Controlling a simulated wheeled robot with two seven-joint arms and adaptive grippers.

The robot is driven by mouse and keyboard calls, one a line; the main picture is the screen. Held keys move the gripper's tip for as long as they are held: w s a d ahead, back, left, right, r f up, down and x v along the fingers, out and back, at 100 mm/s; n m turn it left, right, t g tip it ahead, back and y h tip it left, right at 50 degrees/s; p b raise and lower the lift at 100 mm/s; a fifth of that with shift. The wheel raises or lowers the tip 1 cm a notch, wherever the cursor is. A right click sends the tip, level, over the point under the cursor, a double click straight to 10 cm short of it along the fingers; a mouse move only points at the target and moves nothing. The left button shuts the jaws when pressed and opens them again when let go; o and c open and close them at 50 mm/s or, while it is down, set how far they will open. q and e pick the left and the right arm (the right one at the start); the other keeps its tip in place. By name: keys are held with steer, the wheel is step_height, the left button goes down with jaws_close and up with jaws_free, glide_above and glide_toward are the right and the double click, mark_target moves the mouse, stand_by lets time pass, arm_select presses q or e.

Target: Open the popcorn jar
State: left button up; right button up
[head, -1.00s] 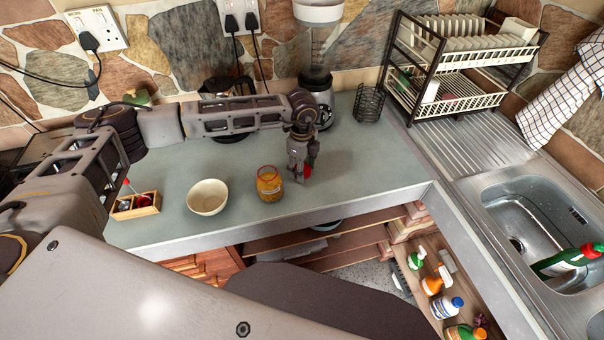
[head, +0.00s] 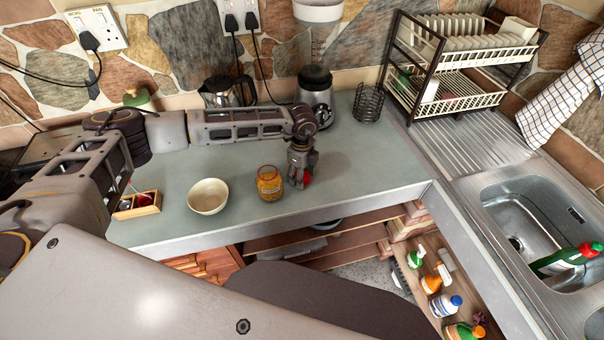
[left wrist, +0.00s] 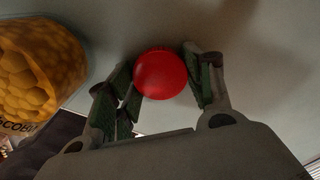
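The popcorn jar (head: 269,186), clear glass full of yellow popcorn, stands upright on the counter. It also shows at the left edge of the left wrist view (left wrist: 38,70). A red round lid (head: 307,179) is just right of the jar, apart from it. My left gripper (left wrist: 162,80) is shut on this lid (left wrist: 160,73), with a finger on either side of it. In the head view the left gripper (head: 300,178) points down beside the jar, low over the counter. Whether the lid touches the counter is unclear. My right gripper is not in view.
A cream bowl (head: 208,196) stands left of the jar, and a small wooden box (head: 138,205) farther left. A blender (head: 315,95), a glass kettle (head: 226,92) and a wire holder (head: 368,103) stand behind. The counter (head: 365,165) is clear to the right, before the sink (head: 530,220).

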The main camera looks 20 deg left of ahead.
arm_select(q)
steer(key=o, duration=0.3)
steer(key=shift+r, duration=0.1)
steer(key=shift+r, duration=0.15)
step_height(320, 180, up, 12)
steer(key=shift+f+b, duration=0.1)
steer(key=shift+b, duration=1.05)
steer(key=shift+s+f, duration=0.1)
steer(key=shift+s, duration=0.05)
